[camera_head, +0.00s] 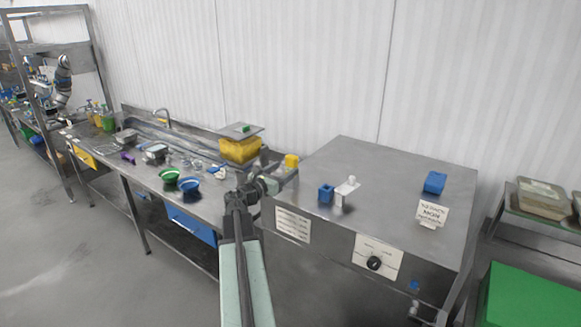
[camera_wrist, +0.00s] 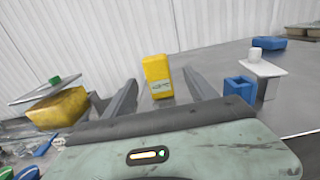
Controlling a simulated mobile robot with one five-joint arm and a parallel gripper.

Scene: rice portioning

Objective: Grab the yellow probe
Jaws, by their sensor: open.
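The yellow probe (camera_wrist: 157,70) is an upright yellow block with a small green and white label, in the middle of the wrist view. It stands on the steel surface. In the head view the top of the yellow probe (camera_head: 291,160) shows just beyond my gripper (camera_head: 281,176), which hides its lower part. My gripper is open and empty. In the wrist view its two dark fingers point toward the probe, one to each side of it in the picture, with gaps between. I cannot tell whether the probe is between the fingertips or a little beyond them.
On the steel box (camera_head: 400,170) stand a blue open holder (camera_head: 325,194), a white-topped piece (camera_head: 347,186) and a blue block (camera_head: 434,183). Left of my gripper is a yellow container (camera_head: 239,150) with a tray on top. Green and blue bowls (camera_head: 188,185) stand on the left bench.

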